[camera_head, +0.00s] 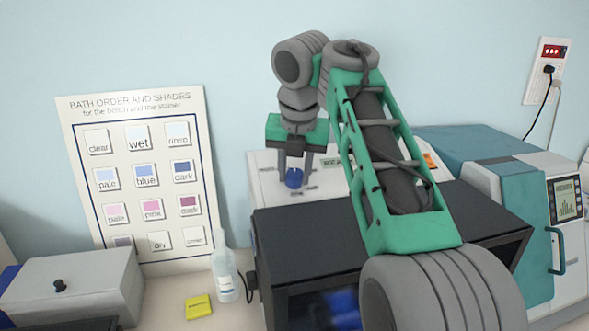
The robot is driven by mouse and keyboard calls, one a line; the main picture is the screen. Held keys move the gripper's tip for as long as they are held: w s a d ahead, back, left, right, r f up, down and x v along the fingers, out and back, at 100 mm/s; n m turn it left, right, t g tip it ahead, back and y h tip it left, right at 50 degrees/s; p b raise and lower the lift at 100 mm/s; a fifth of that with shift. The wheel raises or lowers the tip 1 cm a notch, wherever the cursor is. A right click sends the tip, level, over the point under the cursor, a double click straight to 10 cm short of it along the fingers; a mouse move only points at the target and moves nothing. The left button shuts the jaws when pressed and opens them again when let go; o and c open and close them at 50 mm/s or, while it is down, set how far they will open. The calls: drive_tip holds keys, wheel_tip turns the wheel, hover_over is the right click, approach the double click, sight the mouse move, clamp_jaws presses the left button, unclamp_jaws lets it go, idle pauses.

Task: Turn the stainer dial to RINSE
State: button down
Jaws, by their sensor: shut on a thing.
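The stainer (263,183) is a machine with a white top panel, behind a dark box front. The dial (294,178) is a small blue knob on that panel, with small print around it that is too small to read. My gripper (295,168) points down from above, and its two fingers are shut on the dial, one on each side. The arm hides the right part of the panel. I cannot tell which mark the dial points at.
A dark box (300,235) stands in front of the panel, below my arm. A teal and grey machine (525,205) with a screen is at right. A bottle (225,275), yellow pad (199,307) and grey box (75,285) are at left. A bath chart (150,170) leans on the wall.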

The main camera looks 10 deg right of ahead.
sight(296, 196)
drive_tip(key=shift+n, duration=0.7)
drive_tip(key=c, duration=1)
unclamp_jaws()
drive_tip(key=p+v, duration=0.4)
drive_tip(key=v, duration=0.3)
drive_tip(key=shift+s+r+p, duration=0.15)
drive_tip(key=shift+r+p, duration=0.15)
drive_tip(key=shift+r, duration=0.05)
